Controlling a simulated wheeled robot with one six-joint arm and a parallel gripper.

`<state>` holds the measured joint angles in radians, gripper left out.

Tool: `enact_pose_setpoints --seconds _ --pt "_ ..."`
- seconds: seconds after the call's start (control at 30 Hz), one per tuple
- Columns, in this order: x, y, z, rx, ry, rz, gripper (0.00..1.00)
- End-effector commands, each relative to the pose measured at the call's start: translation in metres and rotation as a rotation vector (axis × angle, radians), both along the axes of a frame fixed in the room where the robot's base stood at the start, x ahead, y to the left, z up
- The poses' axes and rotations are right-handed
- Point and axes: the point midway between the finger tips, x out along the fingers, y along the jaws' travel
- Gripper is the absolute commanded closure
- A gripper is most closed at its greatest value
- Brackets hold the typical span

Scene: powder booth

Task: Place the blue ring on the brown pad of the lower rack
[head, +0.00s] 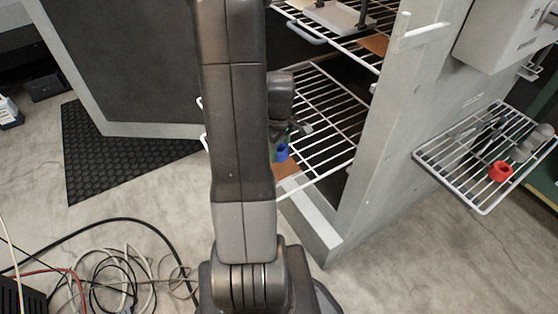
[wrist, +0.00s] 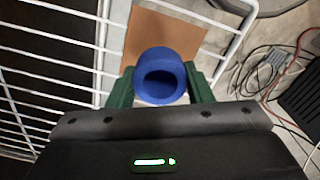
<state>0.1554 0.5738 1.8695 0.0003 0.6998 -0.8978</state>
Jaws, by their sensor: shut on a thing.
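The blue ring (wrist: 160,76) is between the green fingers of my gripper (wrist: 160,88) in the wrist view. My gripper is shut on it. The ring also shows in the head view (head: 281,153), partly hidden by my arm. The brown pad (wrist: 165,38) of the lower rack lies behind the ring in the wrist view, with bare pad showing beyond it. In the head view the pad (head: 286,170) shows at the front of the lower rack (head: 325,125), just below the ring. I cannot tell whether the ring touches the pad.
An upper rack (head: 345,45) with another brown pad (head: 376,45) is above. A side rack (head: 455,185) at the right holds a red ring (head: 500,171). The grey booth wall (head: 385,110) stands right of the lower rack. Cables (head: 120,275) lie on the floor at the lower left.

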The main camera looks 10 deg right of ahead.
Motion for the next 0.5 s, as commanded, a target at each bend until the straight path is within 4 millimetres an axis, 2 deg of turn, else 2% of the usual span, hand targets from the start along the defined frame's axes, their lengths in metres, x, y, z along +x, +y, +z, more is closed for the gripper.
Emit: enact_pose_setpoints --seconds 0.17,0.3,0.5 --pt "0.0 0.0 -0.016 0.0 0.001 0.0 0.79" --pt "0.0 0.0 -0.037 0.0 0.001 0.0 0.79" --pt "0.001 0.0 -0.041 -0.001 -0.002 -0.001 0.79"
